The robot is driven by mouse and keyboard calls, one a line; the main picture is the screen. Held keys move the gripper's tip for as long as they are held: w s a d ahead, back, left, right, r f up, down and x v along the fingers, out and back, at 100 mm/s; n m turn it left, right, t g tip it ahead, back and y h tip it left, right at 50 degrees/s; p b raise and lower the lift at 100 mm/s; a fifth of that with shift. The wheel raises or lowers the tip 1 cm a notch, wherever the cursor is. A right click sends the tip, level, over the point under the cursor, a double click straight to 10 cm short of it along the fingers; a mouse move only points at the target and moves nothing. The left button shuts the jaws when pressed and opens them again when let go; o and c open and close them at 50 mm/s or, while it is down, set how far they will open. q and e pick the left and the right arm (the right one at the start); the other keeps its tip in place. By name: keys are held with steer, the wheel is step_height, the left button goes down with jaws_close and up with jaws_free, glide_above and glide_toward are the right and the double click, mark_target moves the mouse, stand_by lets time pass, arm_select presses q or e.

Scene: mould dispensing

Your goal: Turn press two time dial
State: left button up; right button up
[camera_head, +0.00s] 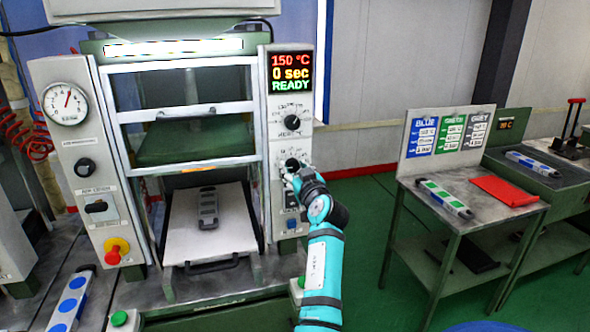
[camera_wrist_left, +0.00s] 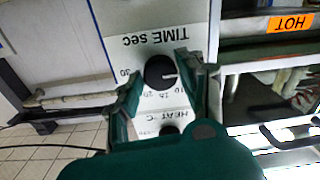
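The press panel (camera_head: 277,222) carries a black heat dial (camera_head: 292,121) and, below it, the time dial, largely covered by my gripper in the head view. In the left wrist view, which shows the panel upside down, the time dial (camera_wrist_left: 160,72) is a round black knob with a pale mark pointing right. My left gripper (camera_wrist_left: 162,74) is open, with one finger on each side of the knob; a firm touch cannot be made out. It also shows at the panel in the head view (camera_head: 290,172). The display (camera_head: 291,73) reads 150 °C, 0 sec, READY. My right gripper is out of view.
A grey mould (camera_head: 208,208) lies on the press's pale plate (camera_head: 238,225). A red emergency button (camera_head: 112,254) is on the left panel. Green floor lies between.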

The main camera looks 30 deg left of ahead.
arm_select(q)
steer(key=c, duration=0.7)
steer(key=shift+o, duration=0.2)
